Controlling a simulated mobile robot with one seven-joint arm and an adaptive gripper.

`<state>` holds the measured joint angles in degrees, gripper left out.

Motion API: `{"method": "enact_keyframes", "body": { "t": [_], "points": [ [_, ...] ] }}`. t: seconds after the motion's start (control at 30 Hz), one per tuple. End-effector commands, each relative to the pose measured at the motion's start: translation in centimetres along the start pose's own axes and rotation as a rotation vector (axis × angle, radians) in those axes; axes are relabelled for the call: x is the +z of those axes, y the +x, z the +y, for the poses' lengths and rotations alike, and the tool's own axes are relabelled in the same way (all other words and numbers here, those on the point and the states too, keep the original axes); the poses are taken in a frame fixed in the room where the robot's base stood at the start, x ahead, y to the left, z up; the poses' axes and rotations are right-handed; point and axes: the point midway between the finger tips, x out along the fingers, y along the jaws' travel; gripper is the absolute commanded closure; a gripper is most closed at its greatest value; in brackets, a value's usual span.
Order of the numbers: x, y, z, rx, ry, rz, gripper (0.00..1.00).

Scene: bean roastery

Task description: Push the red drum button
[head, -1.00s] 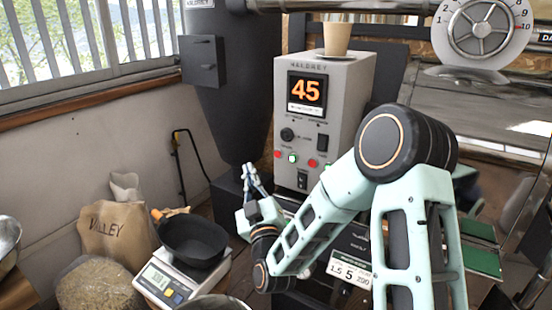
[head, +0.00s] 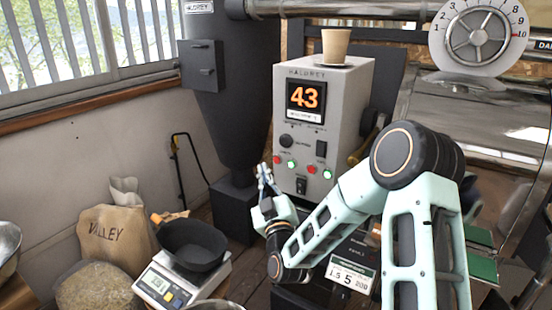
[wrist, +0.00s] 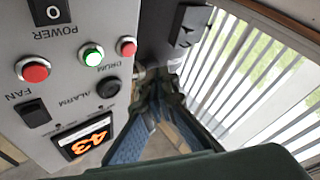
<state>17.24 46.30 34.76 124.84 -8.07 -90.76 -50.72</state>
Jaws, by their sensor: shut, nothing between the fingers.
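The red drum button (head: 277,160) is at the left end of the button row on the grey control box (head: 340,130). In the wrist view, which is upside down, the red drum button (wrist: 126,46) is beside a lit green button (wrist: 91,55) near the DRUM label. My gripper (head: 264,170) is shut and empty, just left of the red button in the head view. In the wrist view my gripper (wrist: 160,82) points past the box's edge, with its tips apart from the button in the picture. Its exact depth is hard to tell.
A red fan button (head: 312,170) and a green button (head: 328,174) are to the right. A black power switch (head: 301,186) is below. A cup (head: 335,46) stands on the box. A dark hopper (head: 235,110) stands behind left. A scale (head: 180,280) with a black pan is lower left.

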Motion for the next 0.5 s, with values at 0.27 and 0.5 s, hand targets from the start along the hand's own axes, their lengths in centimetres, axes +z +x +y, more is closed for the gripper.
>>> {"method": "enact_keyframes", "body": {
  "t": [0.27, 0.5],
  "points": [
    [1.5, 1.9, 1.4, 0.001, 0.000, 0.002, 1.00],
    [1.7, 2.3, 1.7, 0.000, 0.000, 0.000, 1.00]
  ]
}}
